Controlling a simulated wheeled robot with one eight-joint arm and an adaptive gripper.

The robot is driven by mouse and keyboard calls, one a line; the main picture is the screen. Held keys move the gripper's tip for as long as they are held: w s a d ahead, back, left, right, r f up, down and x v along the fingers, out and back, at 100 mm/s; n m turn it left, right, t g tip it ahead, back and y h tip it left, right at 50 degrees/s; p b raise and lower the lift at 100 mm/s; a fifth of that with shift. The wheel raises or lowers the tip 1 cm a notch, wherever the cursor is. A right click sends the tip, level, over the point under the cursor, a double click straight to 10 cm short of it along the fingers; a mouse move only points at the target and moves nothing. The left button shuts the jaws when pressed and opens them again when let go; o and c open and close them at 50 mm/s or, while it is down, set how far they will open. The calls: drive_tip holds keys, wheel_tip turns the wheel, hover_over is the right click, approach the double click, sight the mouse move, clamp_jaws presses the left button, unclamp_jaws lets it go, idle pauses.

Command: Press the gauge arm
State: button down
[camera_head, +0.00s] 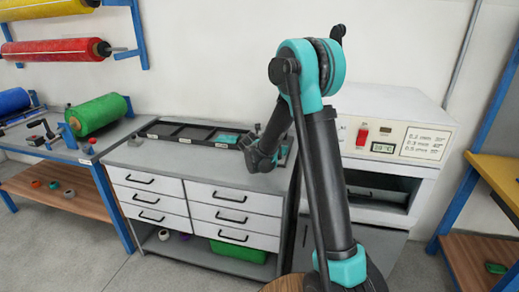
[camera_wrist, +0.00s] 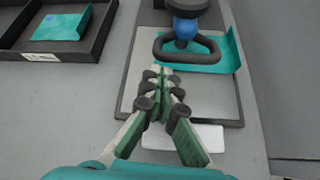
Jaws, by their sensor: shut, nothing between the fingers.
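The likely gauge arm (camera_wrist: 158,50), a dark loop-shaped handle, is at the top of the wrist view. A blue piece (camera_wrist: 186,28) and a dark round head sit above it. It is over a teal sheet (camera_wrist: 226,50) on a grey plate with a dark border (camera_wrist: 228,100). My gripper (camera_wrist: 163,76) is shut and empty, its fingertips just below the loop's near side in the picture. I cannot tell whether they touch it. In the head view my arm hides most of the gauge, and the fingertips cannot be made out.
A black compartment tray (camera_head: 178,133) lies left on the grey drawer cabinet (camera_head: 240,176), with a teal piece (camera_wrist: 62,24) in it. A white machine with a red switch (camera_head: 362,137) stands right. A blue rack with film rolls (camera_head: 56,50) is at left. A white piece (camera_wrist: 205,138) lies beneath my fingers.

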drive_tip(key=shift+w+d+f, duration=0.15)
drive_tip(key=shift+w+f, duration=0.1)
drive_tip(key=shift+w, duration=0.15)
